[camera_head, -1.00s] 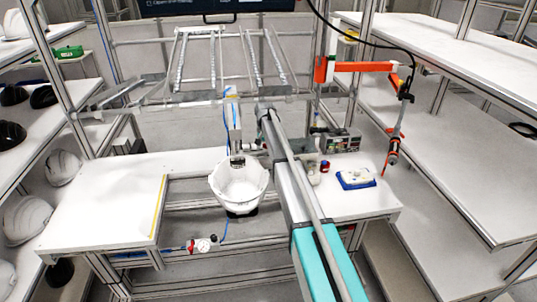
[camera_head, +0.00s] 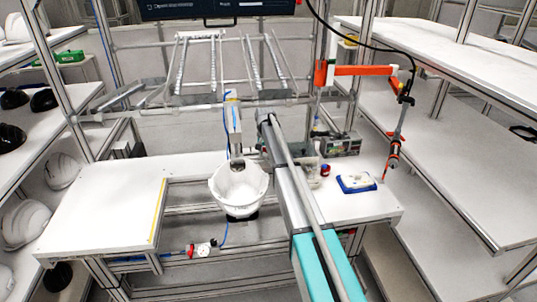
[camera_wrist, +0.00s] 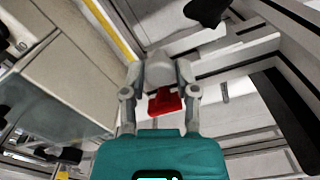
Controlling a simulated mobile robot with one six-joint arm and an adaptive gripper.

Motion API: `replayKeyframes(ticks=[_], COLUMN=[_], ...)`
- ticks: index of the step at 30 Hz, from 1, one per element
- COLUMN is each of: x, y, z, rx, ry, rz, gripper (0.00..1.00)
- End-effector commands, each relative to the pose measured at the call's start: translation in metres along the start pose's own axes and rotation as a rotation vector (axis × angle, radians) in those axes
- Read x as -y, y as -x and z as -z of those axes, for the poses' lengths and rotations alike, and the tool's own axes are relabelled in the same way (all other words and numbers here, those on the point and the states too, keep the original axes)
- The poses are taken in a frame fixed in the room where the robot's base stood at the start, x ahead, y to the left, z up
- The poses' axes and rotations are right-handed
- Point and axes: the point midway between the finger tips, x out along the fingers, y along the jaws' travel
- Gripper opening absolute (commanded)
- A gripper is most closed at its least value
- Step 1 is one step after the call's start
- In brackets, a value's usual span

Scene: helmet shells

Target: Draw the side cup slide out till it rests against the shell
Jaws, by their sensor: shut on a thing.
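A white helmet shell (camera_head: 238,190) sits open side up in the gap between the two table halves. An upright grey slide unit (camera_head: 234,130) stands behind it, with a greyish rounded piece at its lower end by the shell's rear rim. I cannot tell whether that piece touches the shell. In the wrist view my gripper (camera_wrist: 160,78) has its two grey fingers shut on a pale grey part, which I take to be the side cup slide. A red piece (camera_wrist: 165,102) shows between the fingers. In the head view my arm hides the fingertips.
A white table top (camera_head: 105,205) with a yellow strip lies at the left. A blue and white device (camera_head: 357,183) and a grey instrument box (camera_head: 340,145) stand at the right. A red valve (camera_head: 191,250) sits below the shell. Racks with helmets flank the left.

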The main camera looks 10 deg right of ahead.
Motion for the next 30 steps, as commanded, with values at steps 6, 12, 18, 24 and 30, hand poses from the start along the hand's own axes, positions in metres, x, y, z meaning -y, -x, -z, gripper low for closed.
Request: replayKeyframes(ticks=[6,12,18,24,30], x=[-0.002,-0.011,-0.012,-0.012,-0.012], y=[0.0,0.0,0.0,0.0,0.0], z=[-0.004,-0.025,-0.028,-0.027,-0.027], rx=[0.0,0.0,0.001,0.001,0.0], ry=[0.0,0.0,0.0,0.0,0.0], rz=[0.0,0.0,0.0,0.0,0.0], gripper=[0.0,0.0,0.0,0.46,0.74])
